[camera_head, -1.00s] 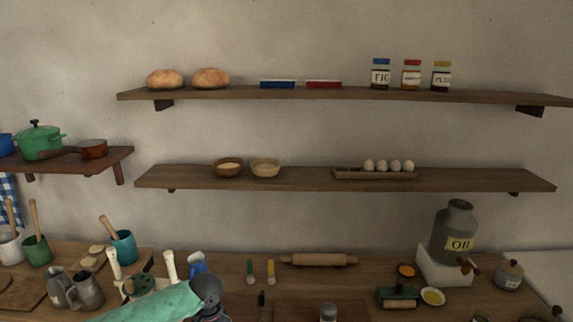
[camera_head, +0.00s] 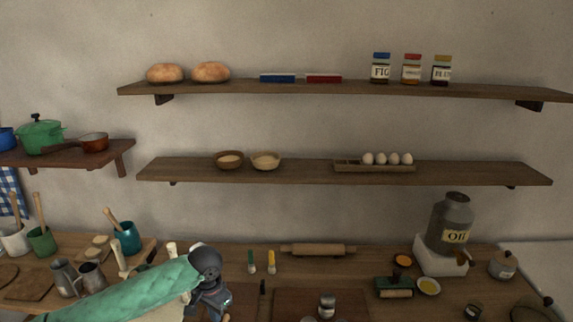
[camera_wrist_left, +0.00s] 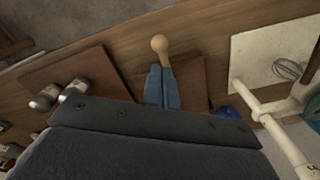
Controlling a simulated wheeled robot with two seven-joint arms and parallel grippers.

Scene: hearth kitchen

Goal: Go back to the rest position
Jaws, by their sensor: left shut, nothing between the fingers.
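My left arm comes in from the lower left in the head view in a teal sleeve, over the worktop. Its dark wrist and left gripper (camera_head: 213,299) hang over the counter; the fingertips are hard to make out there. In the left wrist view two blue fingers of the left gripper (camera_wrist_left: 161,70) lie together, shut and empty. A round wooden knob (camera_wrist_left: 160,43) shows just past their tips; I cannot tell how far below it is. My right gripper is in neither view.
Utensil crocks and metal jugs (camera_head: 92,277) stand left of my arm. A rolling pin (camera_head: 318,250), an oil can (camera_head: 451,222) and a green-and-wood tool (camera_head: 394,287) are on the worktop (camera_head: 345,272). A board with two shakers (camera_wrist_left: 60,93) shows in the wrist view. Shelves (camera_head: 330,172) hang above.

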